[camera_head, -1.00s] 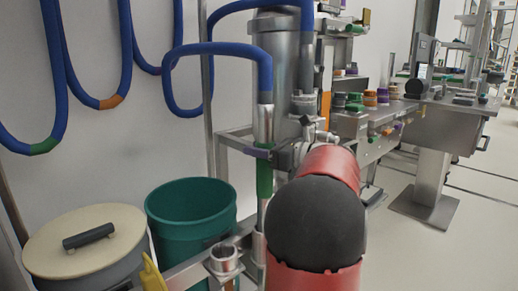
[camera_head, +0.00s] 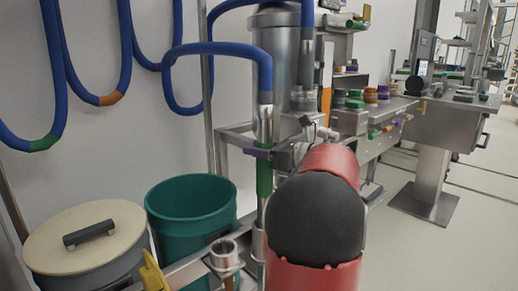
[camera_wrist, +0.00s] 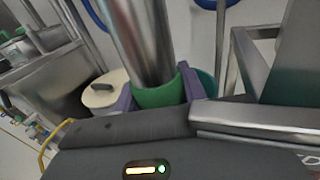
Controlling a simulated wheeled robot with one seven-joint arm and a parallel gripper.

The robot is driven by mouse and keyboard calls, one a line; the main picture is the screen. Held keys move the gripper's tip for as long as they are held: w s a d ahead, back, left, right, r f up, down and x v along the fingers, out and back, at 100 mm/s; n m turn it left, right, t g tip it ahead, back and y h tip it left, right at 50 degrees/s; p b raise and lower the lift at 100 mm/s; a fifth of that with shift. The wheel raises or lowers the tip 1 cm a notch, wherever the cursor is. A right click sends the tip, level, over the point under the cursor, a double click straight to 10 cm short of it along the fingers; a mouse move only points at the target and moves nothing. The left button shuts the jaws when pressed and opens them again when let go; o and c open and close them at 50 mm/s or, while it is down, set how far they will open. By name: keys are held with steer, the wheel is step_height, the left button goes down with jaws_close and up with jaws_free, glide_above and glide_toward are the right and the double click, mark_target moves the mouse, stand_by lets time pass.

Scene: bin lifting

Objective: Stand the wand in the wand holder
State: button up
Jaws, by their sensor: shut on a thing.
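The wand (camera_head: 265,125) is a steel tube with a green grip band, hung from a blue hose and nearly upright. My gripper (camera_head: 259,153) is shut on it at the green band. The wrist view shows my gripper's purple fingers (camera_wrist: 158,93) on both sides of the green band, with the steel tube (camera_wrist: 140,45) rising above. A steel cup-shaped wand holder (camera_head: 223,255) with an open top stands on the rail, left of the wand. Another steel sleeve (camera_head: 259,243) is by the wand's lower end; I cannot tell whether the wand is inside it.
A green bin (camera_head: 190,215) and a grey bin with a cream lid (camera_head: 85,240) stand at the left. A yellow handle (camera_head: 153,272) is beside the rail. Blue hoses (camera_head: 125,60) hang on the wall. A steel column (camera_head: 280,60) is behind the wand.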

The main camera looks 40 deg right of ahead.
steer(key=shift+f, duration=0.1)
stand_by(0.3)
steer(key=o, duration=1.3)
steer(key=shift+c, duration=0.2)
steer(key=shift+f, duration=0.1)
steer(key=v, duration=0.8)
